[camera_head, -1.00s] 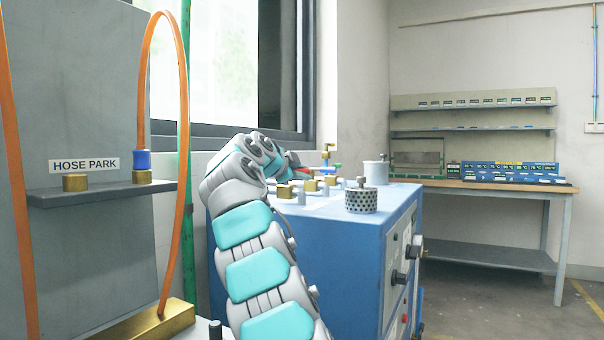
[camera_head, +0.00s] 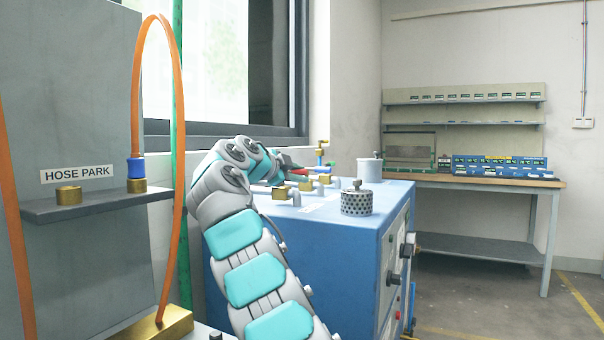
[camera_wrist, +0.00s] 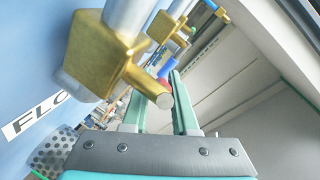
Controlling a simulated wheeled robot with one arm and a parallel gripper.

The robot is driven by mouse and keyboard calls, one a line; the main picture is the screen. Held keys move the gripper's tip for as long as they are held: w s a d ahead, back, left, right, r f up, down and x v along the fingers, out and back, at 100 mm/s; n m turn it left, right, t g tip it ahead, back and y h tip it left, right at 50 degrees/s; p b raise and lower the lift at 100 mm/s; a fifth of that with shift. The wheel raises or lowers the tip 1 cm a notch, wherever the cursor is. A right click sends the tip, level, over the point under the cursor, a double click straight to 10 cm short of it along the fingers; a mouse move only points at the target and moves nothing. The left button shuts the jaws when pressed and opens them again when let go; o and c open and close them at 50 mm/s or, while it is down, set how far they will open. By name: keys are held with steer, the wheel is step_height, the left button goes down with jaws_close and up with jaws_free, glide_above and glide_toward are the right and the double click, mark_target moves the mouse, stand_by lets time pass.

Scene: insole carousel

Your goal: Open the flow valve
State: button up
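In the wrist view, a large brass fitting (camera_wrist: 100,62) with a round stub stands close in front of my gripper, on a blue surface. A partly cut-off label reading "FLO" (camera_wrist: 35,117) lies beside it. My gripper's two green fingers (camera_wrist: 159,95) are apart, with the stub's end seen just in front of the gap between them. I cannot tell whether they touch it. A small red and blue part (camera_wrist: 165,76) shows farther off between the fingers. In the head view, the fingertips are hidden behind my wrist, near a red part (camera_head: 290,168) above the blue cabinet (camera_head: 340,240).
A perforated metal cylinder (camera_head: 356,201) and a pale canister (camera_head: 369,170) stand on the cabinet, near several brass fittings (camera_head: 306,186). An orange hose (camera_head: 181,190) arches at the left by the HOSE PARK shelf (camera_head: 95,205). A workbench (camera_head: 500,180) stands behind at the right.

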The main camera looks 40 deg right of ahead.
steer(key=o, duration=0.4)
steer(key=shift+r, duration=0.1)
steer(key=shift+w+a+r+p, duration=0.1)
steer(key=shift+r+p, duration=1)
steer(key=shift+r, duration=0.45)
steer(key=shift+s+a+r+b, duration=0.3)
steer(key=shift+s+a+b, duration=1.25)
steer(key=shift+s, duration=0.75)
steer(key=shift+s+a+r+b, duration=0.25)
steer(key=shift+s+a+b, duration=1.05)
steer(key=shift+s+b, duration=0.75)
steer(key=shift+s+a+r+b, duration=0.3)
steer(key=shift+s+a+b, duration=1.15)
steer(key=shift+s, duration=1.05)
steer(key=shift+d, duration=0.1)
